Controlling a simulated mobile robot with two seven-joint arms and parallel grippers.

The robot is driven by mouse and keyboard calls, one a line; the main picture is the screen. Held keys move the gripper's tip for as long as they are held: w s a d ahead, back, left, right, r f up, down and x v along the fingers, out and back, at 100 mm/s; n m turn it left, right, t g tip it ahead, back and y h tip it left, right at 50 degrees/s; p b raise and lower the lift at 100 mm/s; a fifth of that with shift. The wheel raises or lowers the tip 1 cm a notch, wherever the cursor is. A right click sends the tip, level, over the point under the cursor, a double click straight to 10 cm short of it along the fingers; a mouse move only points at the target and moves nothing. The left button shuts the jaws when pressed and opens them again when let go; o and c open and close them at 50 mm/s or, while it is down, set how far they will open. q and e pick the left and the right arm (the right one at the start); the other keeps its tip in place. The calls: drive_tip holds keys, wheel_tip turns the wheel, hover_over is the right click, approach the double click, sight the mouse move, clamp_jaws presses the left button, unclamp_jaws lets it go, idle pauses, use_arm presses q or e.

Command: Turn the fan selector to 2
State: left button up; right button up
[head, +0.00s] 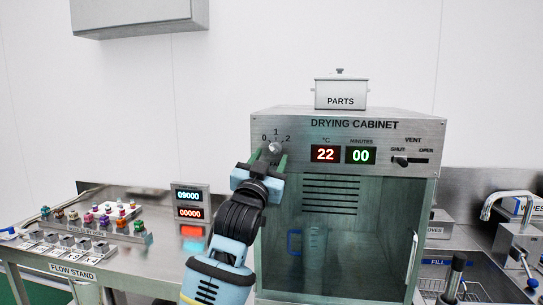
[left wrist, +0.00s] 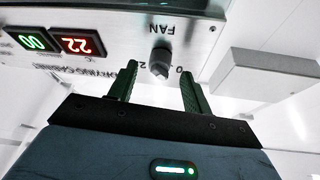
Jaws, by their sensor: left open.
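In the left wrist view, upside down, the selector (left wrist: 160,60) shows beside the word FAN. My left gripper (head: 269,158) is at the panel, just below the selector. Its green fingers (left wrist: 158,76) are open, one to each side of the knob in the picture, with a gap on both sides. My right gripper is not in view.
The drying cabinet (head: 429,160) has red 22 and green 00 displays and a vent slider (head: 401,161) at right. A PARTS box (head: 341,94) stands on top. A flow stand (head: 125,262) with coloured knobs is at left, a sink tap (head: 510,194) at right.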

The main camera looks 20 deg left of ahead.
use_arm(q)
drive_tip(key=shift+x, duration=1.2)
drive_tip(key=c, duration=1)
drive_tip(key=shift+o, duration=0.2)
